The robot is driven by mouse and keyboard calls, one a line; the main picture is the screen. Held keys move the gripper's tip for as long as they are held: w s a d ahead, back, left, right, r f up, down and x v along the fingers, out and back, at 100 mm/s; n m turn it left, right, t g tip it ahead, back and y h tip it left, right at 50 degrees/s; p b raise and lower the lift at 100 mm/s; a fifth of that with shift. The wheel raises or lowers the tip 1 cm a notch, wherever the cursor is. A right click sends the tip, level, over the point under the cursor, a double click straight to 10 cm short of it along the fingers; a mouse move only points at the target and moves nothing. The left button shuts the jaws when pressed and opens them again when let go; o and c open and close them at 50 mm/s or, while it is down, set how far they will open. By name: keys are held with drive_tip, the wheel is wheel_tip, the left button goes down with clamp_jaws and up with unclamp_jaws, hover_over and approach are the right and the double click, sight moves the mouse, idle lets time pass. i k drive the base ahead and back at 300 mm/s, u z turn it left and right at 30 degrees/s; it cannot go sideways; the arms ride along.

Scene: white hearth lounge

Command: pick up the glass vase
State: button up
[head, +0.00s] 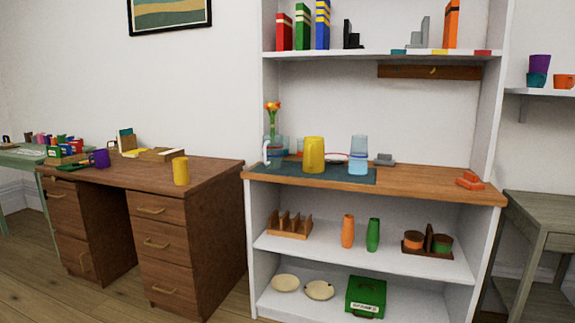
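A bluish see-through glass vase (273,148) holding orange flowers (272,106) stands upright at the left end of the wooden counter of the white shelf unit. A small white curved object (266,153) partly covers its front. A pale blue clear vessel (358,156), perhaps a glass or carafe, stands further right, beyond a yellow pitcher-like vessel (313,155). My gripper is not in view.
A dark mat (330,176) lies under the vessels. The right part of the counter is mostly clear, with an orange object (469,180). Shelves with books rise above. A brown desk (110,175) stands left, and a grey table (540,207) right.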

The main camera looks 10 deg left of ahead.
sight(358, 167)
drive_tip(key=u, duration=0.65)
drive_tip(key=i, duration=1.65)
